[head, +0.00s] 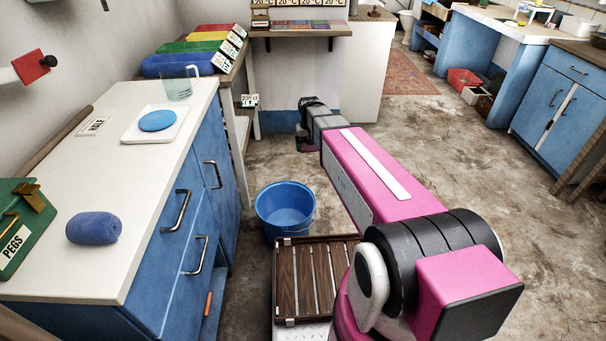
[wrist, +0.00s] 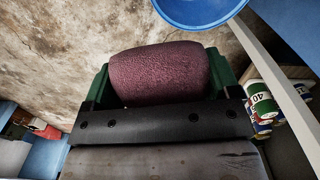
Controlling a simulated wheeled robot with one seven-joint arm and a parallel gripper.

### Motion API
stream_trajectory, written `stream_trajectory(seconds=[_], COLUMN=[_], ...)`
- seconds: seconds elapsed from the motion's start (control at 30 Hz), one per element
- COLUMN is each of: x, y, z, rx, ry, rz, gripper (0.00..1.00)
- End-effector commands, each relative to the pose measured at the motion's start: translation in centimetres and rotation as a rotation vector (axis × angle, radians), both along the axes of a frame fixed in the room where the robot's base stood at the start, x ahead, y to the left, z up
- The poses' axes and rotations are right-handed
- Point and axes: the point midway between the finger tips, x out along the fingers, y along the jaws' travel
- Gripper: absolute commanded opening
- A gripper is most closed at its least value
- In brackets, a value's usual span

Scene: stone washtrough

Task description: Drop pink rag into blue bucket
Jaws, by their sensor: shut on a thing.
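The pink rag (wrist: 160,74), a dark pink roll, lies between the two green fingers of my gripper (wrist: 158,78) in the wrist view. My gripper is shut on it. In the head view my gripper (head: 306,142) is at the end of the outstretched arm, up in the air, and the rag is mostly hidden there. The blue bucket (head: 285,209) stands on the floor beside the blue cabinet, lower in the picture than my gripper. Its inside looks empty. In the wrist view part of the bucket (wrist: 198,8) shows at the top edge, apart from the rag.
A white counter (head: 95,265) at left holds a blue rolled rag (head: 94,228), a blue disc on a white board (head: 157,120) and a glass jug (head: 177,88). A slatted wooden rack (head: 310,280) is in front of the bucket. Floor to the right is clear.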

Motion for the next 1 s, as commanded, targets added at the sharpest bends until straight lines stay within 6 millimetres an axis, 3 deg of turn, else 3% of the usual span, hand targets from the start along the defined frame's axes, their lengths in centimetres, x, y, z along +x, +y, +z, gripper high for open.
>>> stream_trajectory(seconds=[0.03, 0.1, 0.5, 0.7, 1.0], x=[0.6, 0.8, 0.2, -0.5, -0.7], y=[1.0, 2.0, 7.6, 8.8, 9.1], z=[-2.3, -5.0, -20.1, -24.1, -25.7], rx=[-0.001, -0.001, -0.001, 0.000, 0.000], ry=[0.005, 0.005, 0.004, 0.001, 0.000], rz=[0.013, 0.027, 0.106, 0.125, 0.130], gripper=[0.54, 0.54, 0.54, 0.54, 0.54])
